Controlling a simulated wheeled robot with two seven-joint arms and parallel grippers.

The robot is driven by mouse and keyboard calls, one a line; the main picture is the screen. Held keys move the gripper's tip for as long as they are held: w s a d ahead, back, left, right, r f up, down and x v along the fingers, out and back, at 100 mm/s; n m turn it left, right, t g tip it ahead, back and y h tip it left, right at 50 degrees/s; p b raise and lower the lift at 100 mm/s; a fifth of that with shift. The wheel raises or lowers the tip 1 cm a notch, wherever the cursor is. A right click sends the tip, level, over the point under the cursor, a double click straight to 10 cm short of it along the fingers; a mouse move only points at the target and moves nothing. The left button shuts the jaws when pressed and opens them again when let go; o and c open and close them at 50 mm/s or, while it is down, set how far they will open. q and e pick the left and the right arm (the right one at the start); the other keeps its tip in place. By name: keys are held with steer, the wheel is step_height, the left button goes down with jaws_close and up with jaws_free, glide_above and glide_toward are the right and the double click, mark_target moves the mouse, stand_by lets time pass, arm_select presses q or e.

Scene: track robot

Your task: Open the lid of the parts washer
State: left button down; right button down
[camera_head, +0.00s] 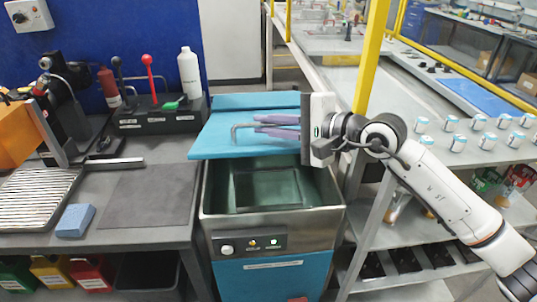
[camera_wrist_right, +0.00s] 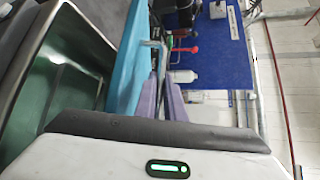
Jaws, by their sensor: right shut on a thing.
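The parts washer (camera_head: 272,222) is a steel tank with a teal front panel, standing in the middle of the head view. Its teal lid (camera_head: 225,142) is partly raised, and the greenish inside of the tank shows below it. The lid also shows edge-on in the right wrist view (camera_wrist_right: 128,62), beside the open tank. My right gripper (camera_head: 258,125) reaches in from the right with purple fingers, shut on the grey bent lid handle (camera_head: 235,132). The fingers (camera_wrist_right: 158,85) and part of the handle also show in the wrist view. My left gripper is not in view.
A grey bench on the left carries a dark mat (camera_head: 150,195), a blue sponge (camera_head: 75,220), a ribbed tray (camera_head: 40,200) and a white bottle (camera_head: 189,72). A yellow post (camera_head: 370,60) and a shelf rack with several small jars stand close on the right.

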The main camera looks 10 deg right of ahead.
steer(key=w+r+m+g, duration=0.1)
steer(key=w+r+g, duration=0.1)
steer(key=w+r, duration=0.5)
steer(key=shift+r+m+h+p, duration=0.4)
steer(key=shift+r+p, duration=0.05)
steer(key=shift+r, duration=1.2)
steer(key=shift+d, duration=0.1)
steer(key=c, duration=1.8)
jaws_free()
steer(key=shift+c, duration=0.2)
steer(key=shift+s, duration=0.1)
steer(key=b+v, duration=0.2)
steer(key=v, duration=0.8)
steer(key=shift+b, duration=0.3)
